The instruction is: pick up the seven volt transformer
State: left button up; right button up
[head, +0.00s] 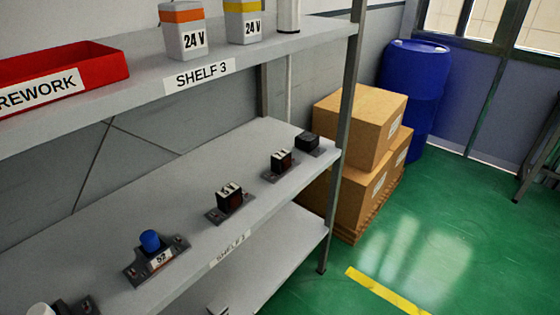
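Several small components on dark base plates stand in a row on the middle shelf (190,205). A black block with a white label (229,197) sits mid-row; its label looks like "5V" but is hard to read. A smaller block with a pale label (281,162) is farther back, its marking too small to read. A dark block (307,141) sits at the far end. A blue-capped part (150,241) stands nearer, with a label like "52". I cannot tell which is the seven volt transformer. Neither gripper is in view.
The upper shelf, marked SHELF 3 (205,74), overhangs the row and holds a red REWORK bin (95,62) and two 24 V units (185,32). A shelf post (346,130) stands at the right. Cardboard boxes (355,125) and a blue barrel (412,70) are beyond; green floor is open at right.

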aim_at(281, 163)
jog(key=i+l+z, duration=0.25)
jog(key=i+l, duration=0.5)
jog(key=l, duration=0.1)
